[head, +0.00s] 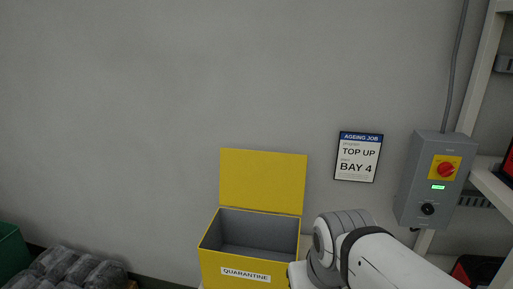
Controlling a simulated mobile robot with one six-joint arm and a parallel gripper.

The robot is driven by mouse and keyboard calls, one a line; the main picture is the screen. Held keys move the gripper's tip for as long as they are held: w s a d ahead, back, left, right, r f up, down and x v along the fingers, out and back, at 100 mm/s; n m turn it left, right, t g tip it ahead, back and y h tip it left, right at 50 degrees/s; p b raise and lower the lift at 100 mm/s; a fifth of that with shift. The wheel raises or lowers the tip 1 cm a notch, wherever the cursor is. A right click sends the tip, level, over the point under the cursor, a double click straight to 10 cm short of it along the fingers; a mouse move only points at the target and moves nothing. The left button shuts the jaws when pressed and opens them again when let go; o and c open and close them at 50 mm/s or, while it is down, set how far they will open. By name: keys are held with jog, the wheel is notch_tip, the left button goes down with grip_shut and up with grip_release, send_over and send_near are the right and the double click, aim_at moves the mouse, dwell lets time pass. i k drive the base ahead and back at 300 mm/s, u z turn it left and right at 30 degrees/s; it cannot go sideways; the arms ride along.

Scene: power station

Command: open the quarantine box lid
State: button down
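The yellow quarantine box (235,267) stands against the wall at the bottom centre of the head view, with a white "QUARANTINE" label on its front. Its yellow lid (262,180) is raised upright at the back edge, so the box is open. The grey inside looks empty as far as I can see; the lowest part of the inside is hidden. My white and grey arm is in front of the box's right side. My gripper is not visible in this view.
A grey control box (432,180) with a red knob hangs at the right by shelving (490,185). An "AGEING JOB" sign (358,157) is on the wall. Dark wrapped items (70,268) and a green bin (12,250) stand at lower left. The wall left of the lid is clear.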

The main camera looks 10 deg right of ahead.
aim_at(270, 181)
jog(key=u, duration=0.05)
jog(key=i, duration=1)
jog(key=z, duration=0.05)
